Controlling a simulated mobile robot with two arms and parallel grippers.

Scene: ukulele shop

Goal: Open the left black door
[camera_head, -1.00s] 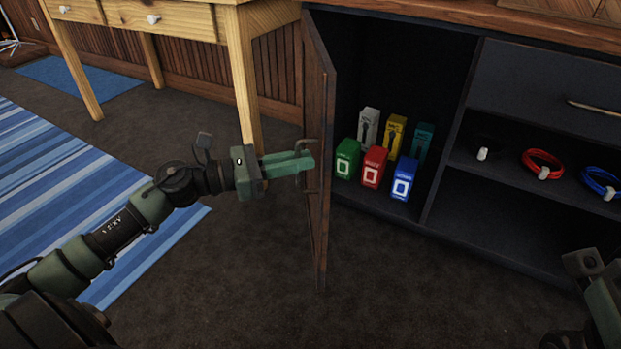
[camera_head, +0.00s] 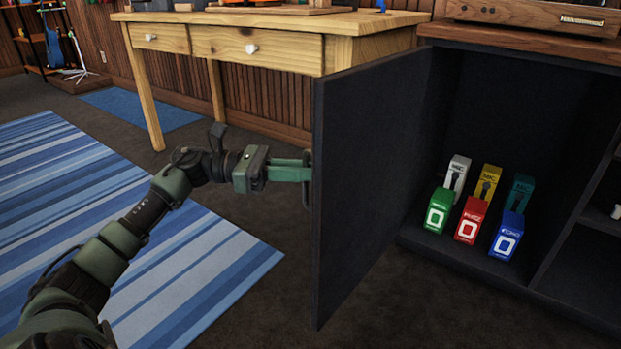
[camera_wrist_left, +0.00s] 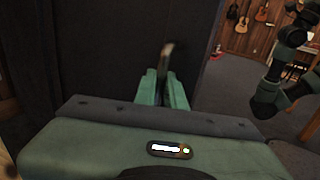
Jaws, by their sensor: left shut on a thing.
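The left cabinet door (camera_head: 370,170) stands wide open in the head view, its black inner face turned toward me. My left gripper (camera_head: 306,172) is at the door's outer side, near its free edge, shut on the door handle (camera_head: 306,190), which is mostly hidden by the door's edge. In the left wrist view, the green fingers (camera_wrist_left: 162,90) are together at the curved metal handle (camera_wrist_left: 167,55) in front of the dark door panel. My right gripper is not in the head view; a green arm part shows at the right of the left wrist view.
Inside the open cabinet (camera_head: 510,105), several small coloured boxes (camera_head: 468,218) stand on the bottom shelf. A wooden table (camera_head: 270,45) stands behind the door at the left. A blue striped rug (camera_head: 190,250) lies on the floor at left. The floor before the cabinet is clear.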

